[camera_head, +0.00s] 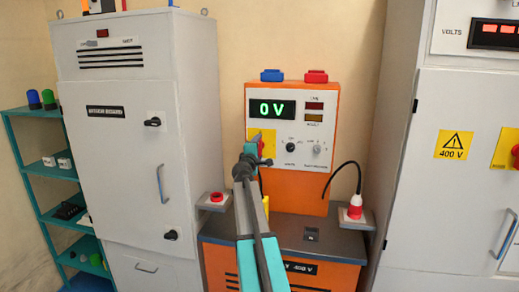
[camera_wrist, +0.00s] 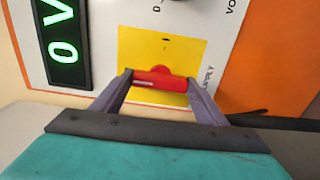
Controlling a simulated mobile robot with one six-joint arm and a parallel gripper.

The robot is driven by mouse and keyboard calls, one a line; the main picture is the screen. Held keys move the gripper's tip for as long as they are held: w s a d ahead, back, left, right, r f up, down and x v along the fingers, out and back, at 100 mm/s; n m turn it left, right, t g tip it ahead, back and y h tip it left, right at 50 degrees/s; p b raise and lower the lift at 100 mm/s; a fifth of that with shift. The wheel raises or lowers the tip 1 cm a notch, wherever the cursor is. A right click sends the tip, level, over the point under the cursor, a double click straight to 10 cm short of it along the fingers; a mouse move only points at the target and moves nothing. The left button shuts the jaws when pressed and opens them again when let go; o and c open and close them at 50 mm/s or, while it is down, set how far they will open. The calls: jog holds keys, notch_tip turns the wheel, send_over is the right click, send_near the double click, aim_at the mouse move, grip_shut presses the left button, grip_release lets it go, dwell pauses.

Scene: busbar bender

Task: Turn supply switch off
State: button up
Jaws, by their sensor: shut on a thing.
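The supply switch is a red handle (camera_wrist: 158,80) on a yellow plate (camera_wrist: 155,50), seen in the wrist view on the front panel of an orange unit (camera_head: 300,188). My gripper (camera_wrist: 160,82) is shut on the red handle, one finger at each end of it. In the wrist view the handle lies across the picture. In the head view my gripper (camera_head: 256,153) and arm hide most of the switch, and a bit of yellow plate shows around it. The green display (camera_head: 272,109) reads 0 V.
A black knob (camera_head: 290,147) and a grey knob (camera_head: 317,149) sit right of the switch. Grey cabinets (camera_head: 125,130) and (camera_head: 460,160) flank the unit.

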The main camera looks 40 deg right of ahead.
jog(key=o, duration=1.1)
jog(key=shift+w+a+f, duration=0.1)
jog(key=shift+w+a, duration=0.1)
jog(key=shift+a, duration=0.05)
jog(key=shift+c, duration=0.2)
jog(key=shift+s+d, duration=0.1)
jog(key=shift+s, duration=0.15)
jog(key=b+v, duration=0.2)
jog(key=v, duration=1.1)
jog(key=shift+a+b, duration=0.35)
